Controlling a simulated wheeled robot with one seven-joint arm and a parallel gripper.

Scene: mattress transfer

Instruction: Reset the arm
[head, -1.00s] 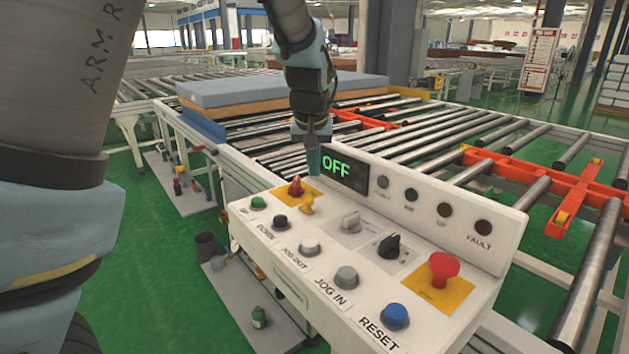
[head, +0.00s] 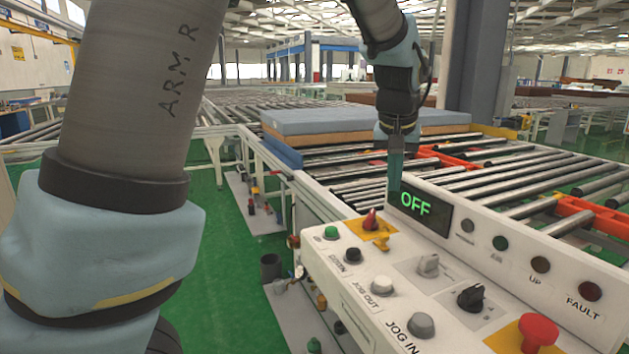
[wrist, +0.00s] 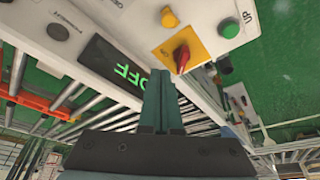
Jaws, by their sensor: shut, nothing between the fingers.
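My gripper (head: 395,172) is shut and empty. It points down beside the upright display face of a white control panel (head: 395,262), above the panel's upper left end. In the wrist view the shut fingers (wrist: 165,78) reach toward the panel, close to a red rotary switch (wrist: 181,58) on a yellow plate. That red switch also shows in the head view (head: 371,220), just left of the fingers. A small gap seems to separate them, but contact is hard to rule out. The display (head: 418,208) reads OFF in green.
A green button (head: 331,232), several other buttons, a black knob (head: 471,298) and a red mushroom button (head: 537,331) stand on the panel. Behind it, a blue-grey mattress (head: 325,121) lies on a roller conveyor (head: 500,178). Open green floor (head: 225,275) lies to the left.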

